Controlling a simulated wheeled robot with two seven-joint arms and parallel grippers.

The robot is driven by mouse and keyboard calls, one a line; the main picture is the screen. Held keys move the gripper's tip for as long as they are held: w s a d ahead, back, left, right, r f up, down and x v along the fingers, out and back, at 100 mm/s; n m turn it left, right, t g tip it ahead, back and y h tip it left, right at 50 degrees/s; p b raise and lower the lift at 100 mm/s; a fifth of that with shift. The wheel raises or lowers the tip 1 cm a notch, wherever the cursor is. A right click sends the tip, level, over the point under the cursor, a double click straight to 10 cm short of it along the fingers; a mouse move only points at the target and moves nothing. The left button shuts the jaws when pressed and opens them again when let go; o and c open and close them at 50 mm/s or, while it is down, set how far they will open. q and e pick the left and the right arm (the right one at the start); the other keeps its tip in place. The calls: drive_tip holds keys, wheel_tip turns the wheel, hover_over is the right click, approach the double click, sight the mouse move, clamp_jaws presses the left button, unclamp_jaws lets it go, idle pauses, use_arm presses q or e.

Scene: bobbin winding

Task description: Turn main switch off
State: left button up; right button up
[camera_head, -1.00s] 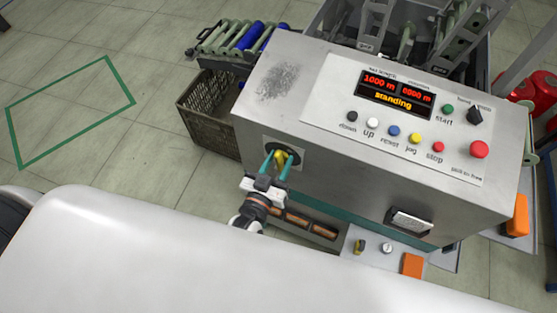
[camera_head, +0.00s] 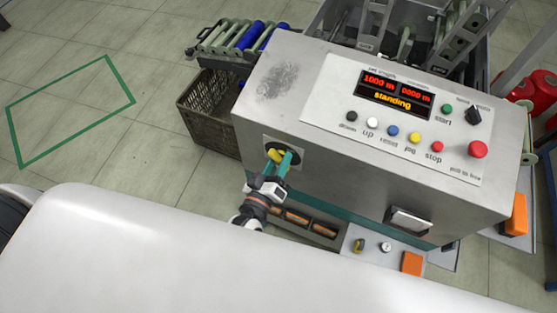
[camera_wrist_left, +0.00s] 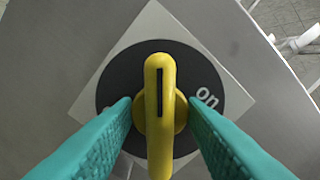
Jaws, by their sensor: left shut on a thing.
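The main switch is a yellow handle (camera_head: 273,155) on a black round dial set in a pale square plate on the left front of the grey machine. In the left wrist view the handle (camera_wrist_left: 160,85) stands upright in the picture, with a dark slot along it. The dial (camera_wrist_left: 118,75) reads "on" at the right; a label at the left is mostly hidden by a finger. The square plate (camera_wrist_left: 150,20) looks turned like a diamond. My left gripper (camera_head: 281,157) is shut on the handle, one teal finger on each side. My right gripper is not in view.
The machine's sloping panel (camera_head: 320,115) has a display reading "standing", several coloured buttons and a red stop knob (camera_head: 478,149). A brown crate (camera_head: 208,120) stands left of the machine. A green-outlined floor area (camera_head: 70,72) at the left is empty.

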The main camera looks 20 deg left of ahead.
use_arm(q)
drive_tip(key=n, duration=0.6)
drive_tip(key=shift+n+b, duration=0.4)
drive_tip(key=o, duration=1.6)
drive_tip(key=shift+c, duration=0.2)
drive_tip(key=s+a+p, duration=0.1)
drive_tip(key=s, duration=0.8)
drive_tip(key=shift+f, duration=0.1)
